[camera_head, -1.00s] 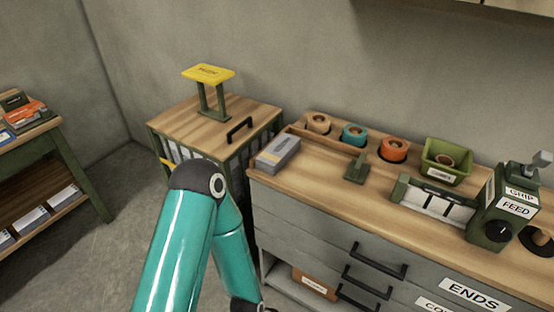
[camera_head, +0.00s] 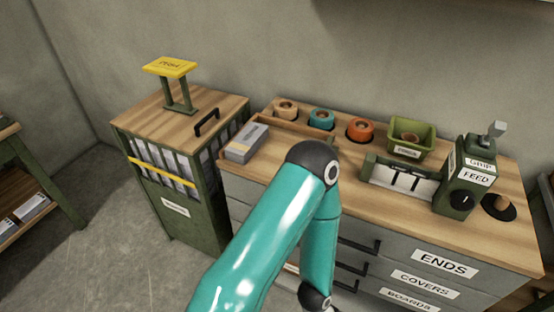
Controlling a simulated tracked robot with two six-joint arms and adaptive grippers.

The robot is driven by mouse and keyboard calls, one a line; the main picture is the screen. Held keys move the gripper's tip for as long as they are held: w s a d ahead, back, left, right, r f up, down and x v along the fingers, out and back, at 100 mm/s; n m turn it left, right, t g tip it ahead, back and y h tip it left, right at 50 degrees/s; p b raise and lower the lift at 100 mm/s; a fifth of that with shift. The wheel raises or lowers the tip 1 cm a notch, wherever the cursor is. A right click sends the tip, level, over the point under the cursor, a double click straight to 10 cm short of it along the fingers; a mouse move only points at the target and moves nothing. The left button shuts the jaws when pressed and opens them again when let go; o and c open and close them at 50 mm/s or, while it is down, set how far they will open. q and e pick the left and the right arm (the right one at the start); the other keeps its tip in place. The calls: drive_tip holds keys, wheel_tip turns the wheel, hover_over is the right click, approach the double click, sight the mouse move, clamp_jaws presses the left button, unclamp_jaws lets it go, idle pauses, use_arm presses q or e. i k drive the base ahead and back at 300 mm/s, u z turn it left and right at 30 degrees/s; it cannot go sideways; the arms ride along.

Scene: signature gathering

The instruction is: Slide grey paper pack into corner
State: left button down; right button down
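The grey paper pack (camera_head: 247,143) lies flat on the wooden bench top (camera_head: 348,160), at its left end. Neither of my grippers shows in this view.
Tape rolls, among them a teal roll (camera_head: 321,119) and an orange roll (camera_head: 360,130), stand along the back. A green bin (camera_head: 411,138) and a green feed device (camera_head: 464,178) are farther right. A cabinet (camera_head: 178,205) with a black handle and yellow-topped stand is left.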

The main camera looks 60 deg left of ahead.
sight(241, 149)
drive_tip(key=u, duration=0.85)
drive_tip(key=i, duration=0.1)
drive_tip(key=z, duration=1.7)
drive_tip(key=k, duration=2.2)
drive_tip(key=u, duration=0.8)
drive_tip(key=i, duration=1)
drive_tip(key=z, duration=0.05)
